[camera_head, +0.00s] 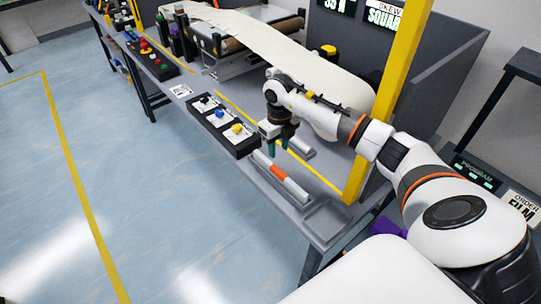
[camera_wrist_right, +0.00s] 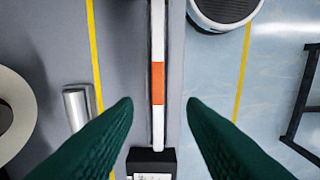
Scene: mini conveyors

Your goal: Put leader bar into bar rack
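The leader bar (camera_head: 281,177) is a long white bar with an orange middle band. It lies along the front edge of the grey bench, and it runs lengthwise in the right wrist view (camera_wrist_right: 157,83). My right gripper (camera_head: 277,147) is above the bar near its far end. Its green fingers (camera_wrist_right: 160,103) are open, one on each side of the bar in the picture, with nothing between them held. I cannot identify the bar rack for certain. My left gripper is not in view.
A black control box (camera_head: 225,125) with coloured knobs sits just beyond the bar's far end. A grey tray-like piece (camera_head: 325,222) lies at the near end of the bench. A yellow post (camera_head: 385,110) and a dark panel stand behind my right arm.

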